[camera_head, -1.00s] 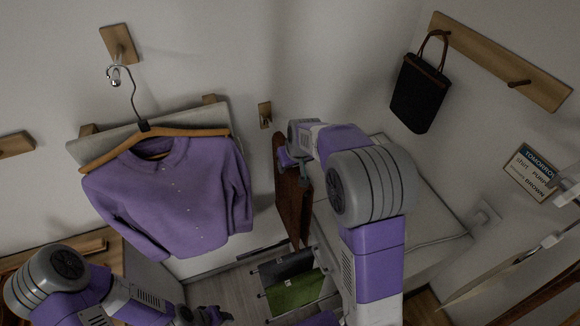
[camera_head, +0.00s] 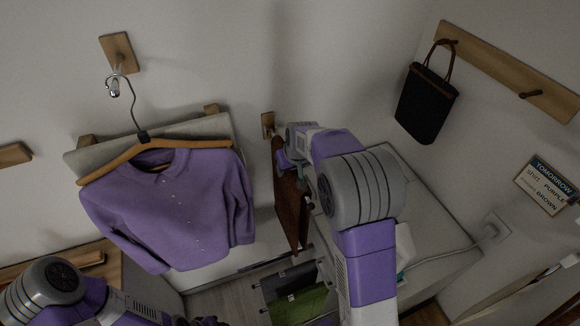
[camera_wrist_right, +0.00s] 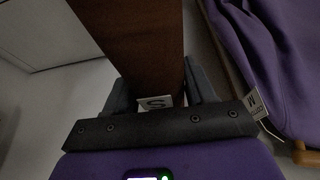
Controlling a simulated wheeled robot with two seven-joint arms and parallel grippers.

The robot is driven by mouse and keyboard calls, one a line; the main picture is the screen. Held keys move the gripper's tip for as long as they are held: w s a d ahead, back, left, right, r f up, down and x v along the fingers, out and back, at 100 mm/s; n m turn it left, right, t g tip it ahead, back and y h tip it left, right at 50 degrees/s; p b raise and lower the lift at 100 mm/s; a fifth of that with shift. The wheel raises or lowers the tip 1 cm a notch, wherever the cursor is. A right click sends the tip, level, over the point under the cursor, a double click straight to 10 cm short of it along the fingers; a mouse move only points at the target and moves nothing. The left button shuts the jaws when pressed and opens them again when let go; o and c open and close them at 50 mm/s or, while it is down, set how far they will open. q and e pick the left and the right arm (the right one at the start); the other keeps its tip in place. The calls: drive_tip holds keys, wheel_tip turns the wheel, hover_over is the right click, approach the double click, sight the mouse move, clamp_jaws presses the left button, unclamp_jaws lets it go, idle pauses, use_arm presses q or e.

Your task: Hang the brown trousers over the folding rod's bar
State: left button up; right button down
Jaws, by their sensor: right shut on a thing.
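The brown trousers (camera_head: 290,207) hang down as a flat dark brown panel in the head view, right of the purple sweater. My right gripper (camera_head: 287,162) is shut on their upper part. In the right wrist view the brown cloth (camera_wrist_right: 140,45) runs between the fingers (camera_wrist_right: 160,92), with a white "S" tag at the grip. My left gripper (camera_head: 205,321) is at the bottom edge, mostly cut off, so its jaws cannot be read. I cannot make out the folding rod's bar for certain.
The purple sweater (camera_head: 175,205) hangs on a wooden hanger from a wall hook (camera_head: 114,88). Green (camera_head: 300,308) and dark grey (camera_head: 285,280) cloths are low in the middle. A black bag (camera_head: 426,103) hangs upper right.

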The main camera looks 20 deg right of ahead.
drive_tip(key=shift+w, duration=0.1)
drive_tip(key=c, duration=0.7)
unclamp_jaws()
drive_tip(key=shift+c, duration=0.2)
drive_tip(key=o, duration=0.4)
drive_tip(key=shift+o, duration=0.2)
drive_tip(key=v, duration=0.7)
drive_tip(key=shift+r, duration=0.35)
